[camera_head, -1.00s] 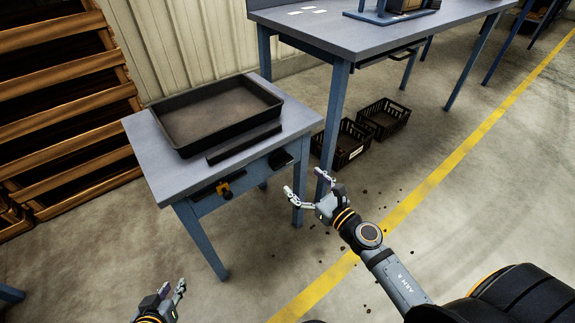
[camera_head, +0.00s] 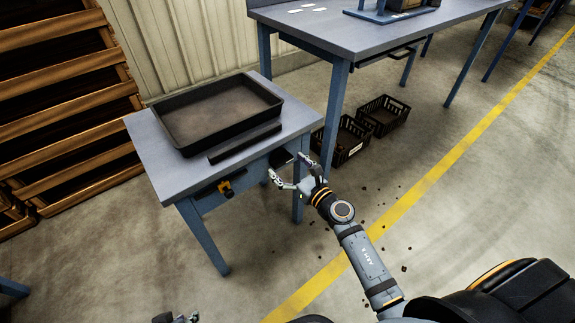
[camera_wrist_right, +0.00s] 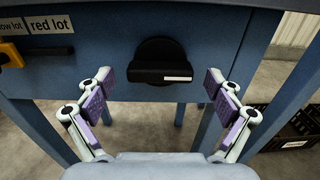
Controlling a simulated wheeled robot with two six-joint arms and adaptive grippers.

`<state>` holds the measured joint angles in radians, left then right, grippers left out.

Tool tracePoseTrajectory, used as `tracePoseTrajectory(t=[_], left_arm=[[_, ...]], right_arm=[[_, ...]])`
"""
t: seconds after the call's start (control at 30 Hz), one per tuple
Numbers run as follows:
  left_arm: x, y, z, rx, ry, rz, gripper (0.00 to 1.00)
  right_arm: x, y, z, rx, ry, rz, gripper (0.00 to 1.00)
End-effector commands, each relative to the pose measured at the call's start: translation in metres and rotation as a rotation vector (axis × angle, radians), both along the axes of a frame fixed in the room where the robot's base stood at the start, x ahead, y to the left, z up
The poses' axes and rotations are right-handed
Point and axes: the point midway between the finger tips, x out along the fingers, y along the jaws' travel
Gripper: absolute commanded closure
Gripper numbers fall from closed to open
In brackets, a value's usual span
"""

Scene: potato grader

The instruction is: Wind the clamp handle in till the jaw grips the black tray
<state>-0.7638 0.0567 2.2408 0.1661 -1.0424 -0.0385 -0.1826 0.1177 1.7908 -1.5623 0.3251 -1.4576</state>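The black tray (camera_head: 215,133) lies flat on the small grey bench. In the head view the handle (camera_head: 282,157) is partly behind my right gripper. My right gripper (camera_head: 287,167) is open and empty, its fingers spread either side of the handle, short of it. My left gripper (camera_head: 180,319) barely shows at the bottom edge.
A yellow and black fitting (camera_head: 226,188) sits left of the handle on the bench front, near labels, one reading "red lot" (camera_wrist_right: 50,26). Black crates (camera_head: 347,142) stand on the floor to the right. A larger bench (camera_head: 350,40) stands behind. The floor in front is open.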

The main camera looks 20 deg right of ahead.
Motion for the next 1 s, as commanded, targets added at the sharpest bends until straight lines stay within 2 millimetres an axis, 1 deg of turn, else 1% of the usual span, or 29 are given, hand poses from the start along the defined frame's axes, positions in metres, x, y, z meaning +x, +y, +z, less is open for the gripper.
tracePoseTrajectory(t=[0.03,0.07,0.3,0.4,0.57,0.73,0.83,0.9,1.0], left_arm=[[0.0,0.0,0.0,0.0,0.0,0.0,0.72],[0.0,0.0,0.0,0.0,0.0,0.0,0.72],[0.0,0.0,0.0,0.0,0.0,0.0,0.72],[0.0,0.0,0.0,0.0,0.0,0.0,0.72],[0.0,0.0,0.001,0.0,0.001,0.0,0.72],[-0.003,0.001,0.004,0.005,0.017,-0.001,0.72],[-0.004,0.002,0.007,0.009,0.037,-0.003,0.72],[0.001,0.003,0.015,0.019,0.044,-0.009,0.72],[0.0,0.005,0.02,0.027,0.073,-0.011,0.72]], right_arm=[[0.0,0.0,0.0,0.0,0.0,0.0,0.13],[0.0,0.0,0.0,0.0,0.0,0.0,0.17],[0.0,0.0,0.0,0.0,0.0,0.0,0.5],[0.0,0.0,0.0,0.0,0.0,0.0,0.62],[0.0,0.0,0.0,0.009,0.003,0.0,0.62],[0.0,0.0,0.002,0.056,0.021,0.0,0.62],[0.0,0.0,0.002,0.11,0.041,0.0,0.62],[0.0,0.0,0.002,0.157,0.058,0.0,0.62],[0.0,-0.001,0.003,0.237,0.087,0.0,0.62]])
